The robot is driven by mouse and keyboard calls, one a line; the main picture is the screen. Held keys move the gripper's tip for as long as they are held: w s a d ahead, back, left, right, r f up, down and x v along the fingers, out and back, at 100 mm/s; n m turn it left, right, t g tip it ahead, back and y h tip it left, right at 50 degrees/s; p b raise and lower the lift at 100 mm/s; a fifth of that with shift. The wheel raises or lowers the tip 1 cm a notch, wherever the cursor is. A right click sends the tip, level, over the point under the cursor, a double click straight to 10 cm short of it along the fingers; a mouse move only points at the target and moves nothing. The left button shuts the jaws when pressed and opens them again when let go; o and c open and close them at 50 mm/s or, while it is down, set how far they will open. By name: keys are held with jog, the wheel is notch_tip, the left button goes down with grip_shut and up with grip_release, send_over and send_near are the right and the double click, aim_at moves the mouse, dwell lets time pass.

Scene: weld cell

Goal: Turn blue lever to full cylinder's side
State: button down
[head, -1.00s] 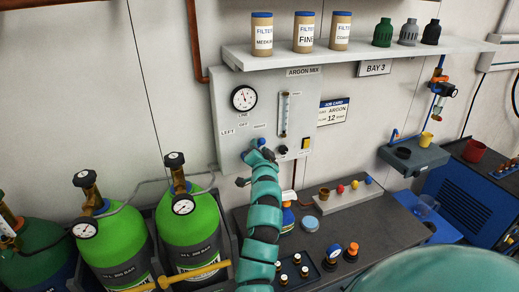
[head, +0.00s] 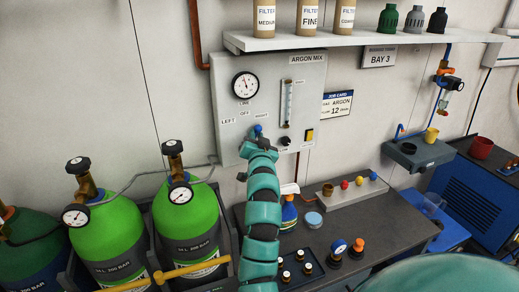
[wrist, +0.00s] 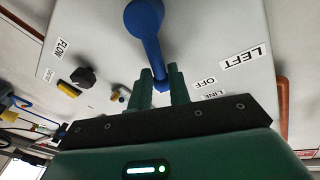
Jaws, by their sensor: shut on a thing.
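The blue lever (wrist: 147,38) is on the grey ARGON MIX panel (head: 310,75). In the wrist view its round hub is at the top and its narrow tip lies between my gripper's (wrist: 160,76) two fingers, which are shut on it. The tip is beside the OFF label (wrist: 205,82), away from the LEFT label (wrist: 245,57). In the head view, only a bit of blue shows past my gripper, just below the RIGHT label (head: 262,116). Two bright green cylinders, left (head: 108,235) and right (head: 190,228), carry gauges whose needles are too small to read surely.
A line gauge (head: 245,85) is above the lever. A black knob (wrist: 86,77) and a yellow switch (head: 309,135) are beside it. A shelf (head: 350,40) with filters overhangs the panel. The bench (head: 385,215) below holds a spray bottle and small parts.

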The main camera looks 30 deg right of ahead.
jog(key=n+b, duration=0.1)
jog(key=b, duration=0.1)
jog(key=a+n+t+b, duration=0.1)
jog(key=n+b, duration=0.1)
jog(key=a+n+b, duration=0.1)
jog(key=n+b, duration=0.1)
jog(key=b, duration=0.1)
jog(key=shift+w+a, duration=0.2)
jog(key=shift+w, duration=0.05)
jog(key=n+b, duration=0.1)
jog(key=a+n+t+b, duration=0.1)
jog(key=n, duration=0.1)
jog(key=n+y+b, duration=0.1)
jog(key=shift+w+a+n, duration=0.25)
jog(key=shift+a+n, duration=0.05)
jog(key=shift+a, duration=0.05)
jog(key=n+y, duration=0.1)
jog(key=n, duration=0.1)
jog(key=a+n+t, duration=0.1)
jog(key=n, duration=0.1)
jog(key=a+n+y+b, duration=0.1)
jog(key=n, duration=0.1)
jog(key=shift+w+f+t+y, duration=0.25)
jog(key=shift+f+t+y, duration=0.05)
jog(key=shift+f, duration=0.1)
jog(key=shift+a+f+n+y, duration=0.3)
jog(key=shift+n, duration=0.7)
